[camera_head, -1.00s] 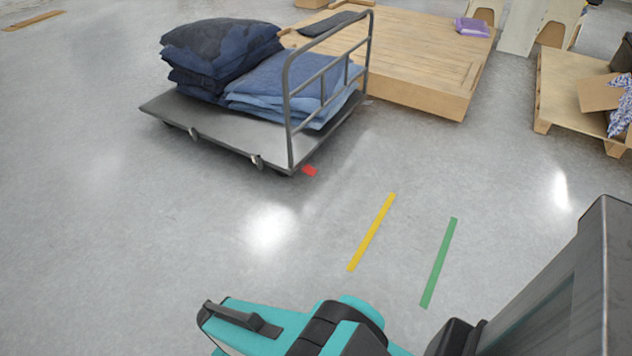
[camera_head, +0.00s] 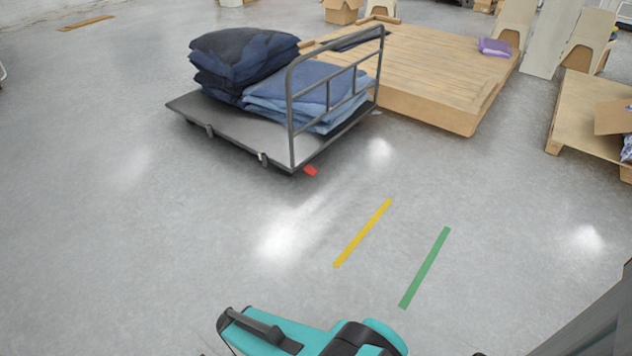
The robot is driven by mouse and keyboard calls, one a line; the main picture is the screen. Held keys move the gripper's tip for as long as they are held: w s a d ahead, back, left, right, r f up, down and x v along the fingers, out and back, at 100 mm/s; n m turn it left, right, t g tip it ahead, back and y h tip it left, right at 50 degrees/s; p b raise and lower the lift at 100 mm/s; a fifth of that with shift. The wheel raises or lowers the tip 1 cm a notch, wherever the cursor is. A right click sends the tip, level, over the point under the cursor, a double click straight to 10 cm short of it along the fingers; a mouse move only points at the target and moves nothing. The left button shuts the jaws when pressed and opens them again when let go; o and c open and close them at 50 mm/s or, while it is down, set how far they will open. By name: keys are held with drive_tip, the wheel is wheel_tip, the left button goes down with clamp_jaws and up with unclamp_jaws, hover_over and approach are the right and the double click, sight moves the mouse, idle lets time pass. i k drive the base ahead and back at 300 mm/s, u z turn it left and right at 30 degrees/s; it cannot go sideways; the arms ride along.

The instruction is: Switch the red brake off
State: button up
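The red brake (camera_head: 310,170) is a small red pedal low at the near right corner of a grey platform cart (camera_head: 225,132), close to the floor. Whether it is on or off cannot be told at this size. The cart has a tall grey handle frame (camera_head: 290,98) on its right end. My gripper (camera_head: 243,330) shows at the bottom edge, teal and dark, well short of the cart and apart from the brake. Its fingers are partly cut off, so its opening is unclear.
Dark pillows (camera_head: 240,58) and folded blue cloths (camera_head: 305,92) lie on the cart. A wooden platform (camera_head: 435,80) stands behind it, right. Yellow (camera_head: 363,233) and green (camera_head: 426,268) floor strips lie ahead. The floor between me and the cart is clear.

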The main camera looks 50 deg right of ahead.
sight(309, 169)
drive_tip(key=u, duration=0.2)
drive_tip(key=k, duration=0.65)
drive_tip(key=z, duration=1.4)
drive_tip(key=i, duration=1.7)
drive_tip(key=u, duration=0.25)
